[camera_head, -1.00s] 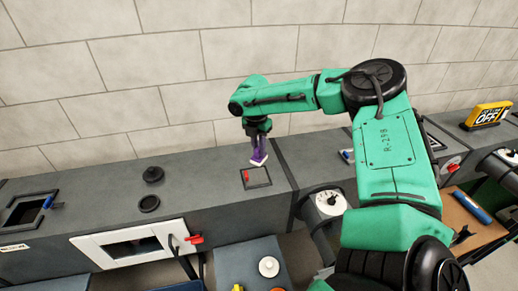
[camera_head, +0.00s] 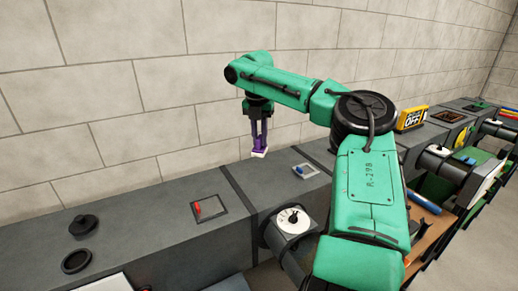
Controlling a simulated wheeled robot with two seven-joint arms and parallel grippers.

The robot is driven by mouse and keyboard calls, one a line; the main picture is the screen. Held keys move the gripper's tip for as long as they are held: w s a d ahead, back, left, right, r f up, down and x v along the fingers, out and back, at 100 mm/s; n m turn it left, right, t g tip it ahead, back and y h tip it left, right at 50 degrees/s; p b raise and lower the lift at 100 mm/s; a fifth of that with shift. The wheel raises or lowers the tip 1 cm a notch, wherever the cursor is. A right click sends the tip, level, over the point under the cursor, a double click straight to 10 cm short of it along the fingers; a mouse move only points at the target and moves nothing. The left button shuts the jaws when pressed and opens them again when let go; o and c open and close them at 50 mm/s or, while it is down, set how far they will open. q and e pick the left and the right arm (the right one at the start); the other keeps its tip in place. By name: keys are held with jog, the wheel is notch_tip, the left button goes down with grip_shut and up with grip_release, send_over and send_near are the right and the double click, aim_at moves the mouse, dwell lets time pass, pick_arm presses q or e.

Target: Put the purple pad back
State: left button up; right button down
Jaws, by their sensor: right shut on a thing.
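My right gripper (camera_head: 259,148) hangs from the green arm, pointing down above the back part of the grey duct. It is shut on the purple pad (camera_head: 260,154), which shows as a small purple piece with a pale lower end between the fingertips. The pad is small, and the fingers hide part of it. It appears to be above the duct top, clear of the surface, to the right of a square opening with a red item (camera_head: 198,208). My left gripper is not in view.
The grey duct (camera_head: 150,220) runs along a block wall. A black knob (camera_head: 83,226) and ring (camera_head: 76,261) are at left. A hatch with a blue item (camera_head: 300,169), a dial gauge (camera_head: 293,220) and a yellow OFF sign (camera_head: 412,117) lie rightward.

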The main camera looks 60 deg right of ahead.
aim_at(258, 149)
notch_tip(258, 149, down, 16)
jog(key=shift+w+d+r+p, duration=0.1)
jog(key=shift+p, duration=0.45)
jog(key=c, duration=0.8)
grip_release()
jog(key=r, duration=0.4)
jog(key=a+r, duration=0.1)
jog(key=r, duration=0.3)
jog(key=r+b, duration=0.1)
jog(key=r, duration=0.3)
jog(key=shift+s+a, duration=0.25)
jog(key=shift+a, duration=0.05)
